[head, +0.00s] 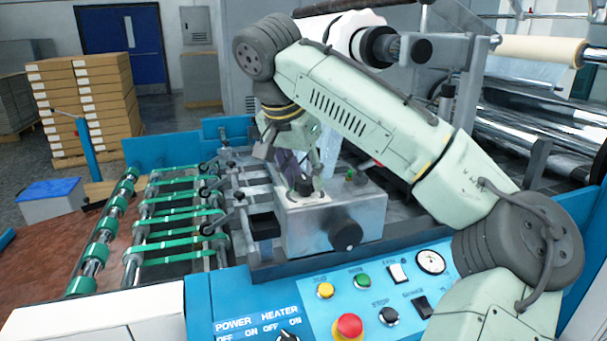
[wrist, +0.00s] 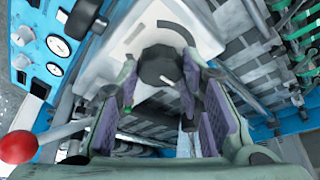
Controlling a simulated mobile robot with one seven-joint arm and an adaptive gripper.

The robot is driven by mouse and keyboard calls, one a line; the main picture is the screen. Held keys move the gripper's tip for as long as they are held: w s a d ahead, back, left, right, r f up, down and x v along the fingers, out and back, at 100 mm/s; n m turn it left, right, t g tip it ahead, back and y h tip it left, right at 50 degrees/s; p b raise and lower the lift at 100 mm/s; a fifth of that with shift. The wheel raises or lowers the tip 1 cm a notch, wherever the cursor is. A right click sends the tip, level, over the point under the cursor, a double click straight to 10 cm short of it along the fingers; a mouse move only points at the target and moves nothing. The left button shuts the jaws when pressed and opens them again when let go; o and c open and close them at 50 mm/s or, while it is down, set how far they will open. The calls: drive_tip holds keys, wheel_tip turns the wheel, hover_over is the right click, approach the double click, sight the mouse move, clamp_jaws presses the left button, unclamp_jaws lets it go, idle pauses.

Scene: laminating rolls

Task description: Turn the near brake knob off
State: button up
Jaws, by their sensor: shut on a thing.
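A metal box (head: 300,228) stands behind the blue control panel. A black round knob (head: 304,187) sits on its top; in the wrist view this knob (wrist: 160,66) has a short pale mark on its lower right. My gripper (head: 303,176) points down onto it, and in the wrist view my gripper's purple-padded fingers (wrist: 159,72) are shut on it from both sides. A larger black knob (head: 345,233) with a white mark is on the box's front face, apart from my gripper. No label naming the brake knob is readable.
The blue panel (head: 270,314) in front carries several buttons, a red mushroom button (head: 348,327) and a gauge (head: 431,262). A red ball-ended lever (wrist: 18,147) shows in the wrist view. Green-banded rollers (head: 180,225) lie to the left. A small green part (head: 350,174) is on the box top.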

drive_tip(key=shift+c, duration=1.4)
drive_tip(key=n+y, duration=0.1)
drive_tip(key=n, duration=0.2)
drive_tip(key=n+y, duration=0.1)
drive_tip(key=n, duration=0.2)
drive_tip(key=shift+d+n+t+y, duration=0.2)
drive_tip(key=shift+n+t+y, duration=0.1)
drive_tip(key=n, duration=0.2)
drive_tip(key=n+y, duration=0.1)
drive_tip(key=n, duration=0.1)
drive_tip(key=shift+d+n+y, duration=0.1)
drive_tip(key=shift+n+y, duration=0.2)
drive_tip(key=n+g+y, duration=0.1)
drive_tip(key=n, duration=0.2)
drive_tip(key=shift+w+d+n, duration=0.1)
drive_tip(key=shift+n, duration=0.2)
drive_tip(key=n+g, duration=0.1)
drive_tip(key=n, duration=0.2)
drive_tip(key=n+g+y, duration=0.1)
drive_tip(key=n, duration=0.2)
drive_tip(key=shift+w, duration=0.15)
drive_tip(key=n+g, duration=0.2)
drive_tip(key=n, duration=0.3)
drive_tip(key=shift+w, duration=0.1)
drive_tip(key=shift+n+g, duration=0.3)
drive_tip(key=shift+n, duration=0.2)
